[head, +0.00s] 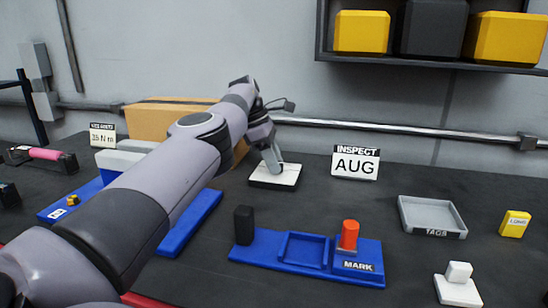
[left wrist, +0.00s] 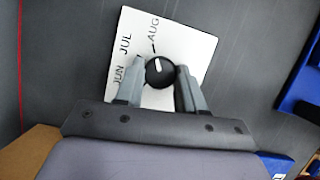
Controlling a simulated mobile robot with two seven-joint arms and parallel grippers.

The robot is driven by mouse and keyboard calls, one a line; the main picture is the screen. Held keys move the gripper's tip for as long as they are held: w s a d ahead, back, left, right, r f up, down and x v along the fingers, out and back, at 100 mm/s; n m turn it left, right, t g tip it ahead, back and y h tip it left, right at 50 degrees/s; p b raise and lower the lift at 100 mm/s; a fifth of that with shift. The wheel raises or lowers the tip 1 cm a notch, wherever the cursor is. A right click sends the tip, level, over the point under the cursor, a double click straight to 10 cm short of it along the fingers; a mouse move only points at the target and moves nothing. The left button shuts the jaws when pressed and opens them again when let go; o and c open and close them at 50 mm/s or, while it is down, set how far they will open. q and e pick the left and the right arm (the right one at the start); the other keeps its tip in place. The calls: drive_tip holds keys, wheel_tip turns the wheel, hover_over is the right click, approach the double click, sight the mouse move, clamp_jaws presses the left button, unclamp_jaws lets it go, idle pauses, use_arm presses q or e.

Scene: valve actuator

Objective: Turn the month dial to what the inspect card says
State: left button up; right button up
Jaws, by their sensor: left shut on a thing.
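The inspect card (head: 355,164) stands at the back of the bench and reads "AUG". The month dial is a white plate (head: 287,180) on a dark base, left of the card. In the left wrist view its black knob (left wrist: 160,73) has a white pointer mark, which points up toward the tick by "AUG". "JUL" and "JUN" are printed further left; other labels are hidden or out of view. My left gripper (head: 272,160) reaches down onto the dial. In the left wrist view its fingers (left wrist: 158,85) are shut on the knob, one each side. My right gripper is not in view.
Right of the dial stand a blue MARK holder (head: 300,270) with a red-orange marker (head: 348,235), a grey TAGS tray (head: 432,217) and a yellow block (head: 514,223). A cardboard box (head: 165,118) is behind my left arm. A shelf with bins hangs above.

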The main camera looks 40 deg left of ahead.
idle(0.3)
use_arm(q)
drive_tip(key=o, duration=1)
drive_tip(key=shift+o, duration=0.2)
drive_tip(key=shift+r, duration=0.1)
drive_tip(key=shift+a+r, duration=0.15)
drive_tip(key=shift+r, duration=0.2)
drive_tip(key=p+v, duration=0.3)
drive_tip(key=v, duration=0.2)
drive_tip(key=shift+s, duration=0.1)
drive_tip(key=shift+s+a+r+p, duration=0.2)
drive_tip(key=shift+r+p, duration=0.25)
drive_tip(key=shift+r, duration=0.15)
drive_tip(key=shift+f, duration=0.1)
